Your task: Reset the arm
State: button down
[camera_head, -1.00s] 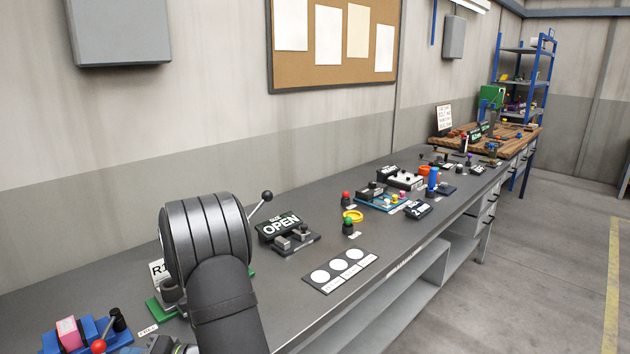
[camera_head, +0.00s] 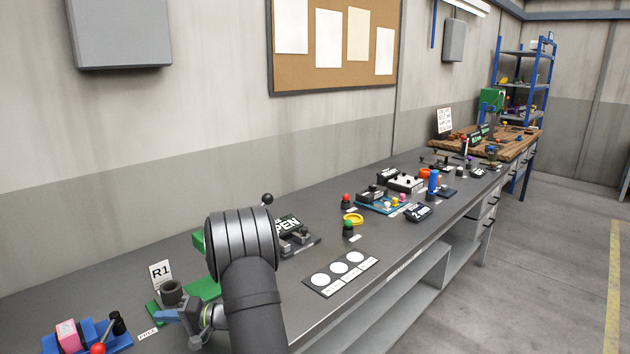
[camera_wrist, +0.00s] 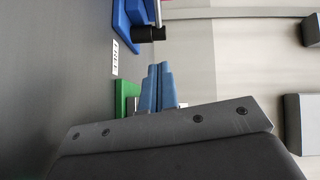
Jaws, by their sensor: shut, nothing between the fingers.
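My gripper (camera_head: 166,315) shows at the lower left of the head view, its blue fingers pointing left. In the wrist view its two blue fingers (camera_wrist: 158,70) lie together with nothing between them. It is shut and appears to be above the bench, near the front edge of the green base (camera_head: 204,288). The dark arm link is mine and hides part of the bench and of the OPEN sign (camera_head: 290,225).
A blue fixture (camera_head: 115,341) with a pink block (camera_head: 67,332) and a red knob stands left of my gripper. A plate with three white discs (camera_head: 341,273) lies to the right.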

jog(key=shift+w+g, duration=0.35)
jog(key=shift+g, duration=0.15)
jog(key=shift+d, duration=0.4)
dwell(0.6)
